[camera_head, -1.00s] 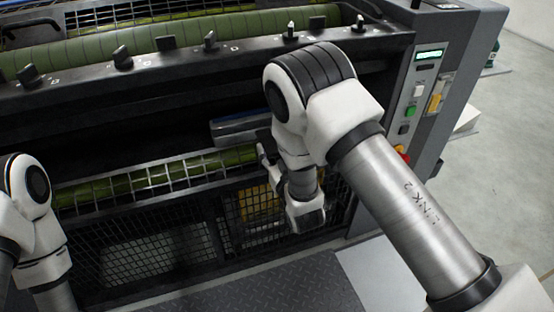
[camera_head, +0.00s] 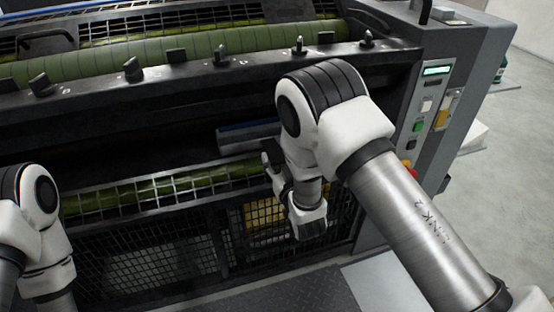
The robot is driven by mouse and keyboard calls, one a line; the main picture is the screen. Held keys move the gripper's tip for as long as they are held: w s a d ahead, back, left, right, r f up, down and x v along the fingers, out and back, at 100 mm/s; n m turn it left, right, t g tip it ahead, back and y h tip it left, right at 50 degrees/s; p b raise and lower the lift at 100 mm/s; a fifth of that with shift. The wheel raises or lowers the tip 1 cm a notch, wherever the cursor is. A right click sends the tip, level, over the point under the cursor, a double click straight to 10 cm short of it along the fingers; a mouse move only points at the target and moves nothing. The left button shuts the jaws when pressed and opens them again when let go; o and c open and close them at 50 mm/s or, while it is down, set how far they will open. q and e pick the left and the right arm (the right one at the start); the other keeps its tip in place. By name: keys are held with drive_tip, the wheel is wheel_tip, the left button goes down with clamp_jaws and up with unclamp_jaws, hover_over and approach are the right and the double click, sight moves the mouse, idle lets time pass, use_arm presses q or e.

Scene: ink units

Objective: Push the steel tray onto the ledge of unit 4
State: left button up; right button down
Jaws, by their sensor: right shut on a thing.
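The steel tray (camera_head: 248,136) shows as a short grey-blue bar in the dark opening of the ink unit, above the green roller behind the grille. Its right end is hidden behind my right arm. My right gripper (camera_head: 269,165) is at that right end, below the tray's edge. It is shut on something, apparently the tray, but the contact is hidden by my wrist. The ledge cannot be told clearly in the dark opening. My left arm shows at the lower left, but its gripper is out of view.
A row of black knobs (camera_head: 217,57) runs along the bar above the opening. A control panel (camera_head: 426,115) with buttons stands at the right. A mesh guard (camera_head: 150,250) is below the opening, with a tread-plate step (camera_head: 290,294) in front.

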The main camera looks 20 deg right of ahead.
drive_tip(key=shift+w, duration=0.25)
drive_tip(key=c, duration=0.5)
unclamp_jaws()
drive_tip(key=shift+s, duration=0.1)
